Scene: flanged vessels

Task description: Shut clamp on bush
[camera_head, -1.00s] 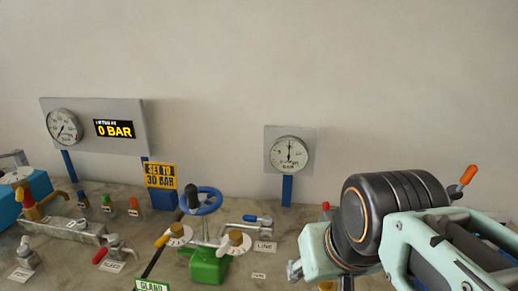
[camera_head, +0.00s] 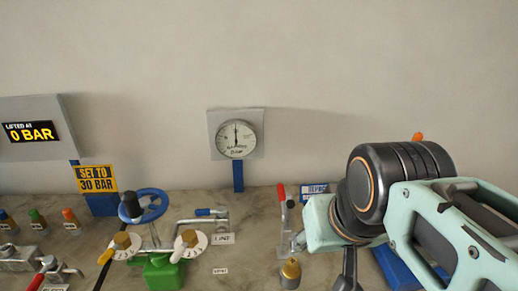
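A metal toggle clamp with an upright red handle (camera_head: 282,196) stands right of the middle in the head view, left of my arm. A short brass-coloured piece with a dark base (camera_head: 290,272), perhaps the bush, stands just in front of it. I cannot tell whether the clamp touches it. My arm covers the right side of the view and hides what is behind it. A dark part of my arm reaches down to the bottom edge. My gripper's fingers do not show.
A green valve body (camera_head: 163,272) with a blue handwheel (camera_head: 145,203) and white dials stands left of the clamp. A gauge (camera_head: 237,139) is on a blue post behind. A blue base (camera_head: 398,268) shows under my arm. An orange tip (camera_head: 417,136) shows above it.

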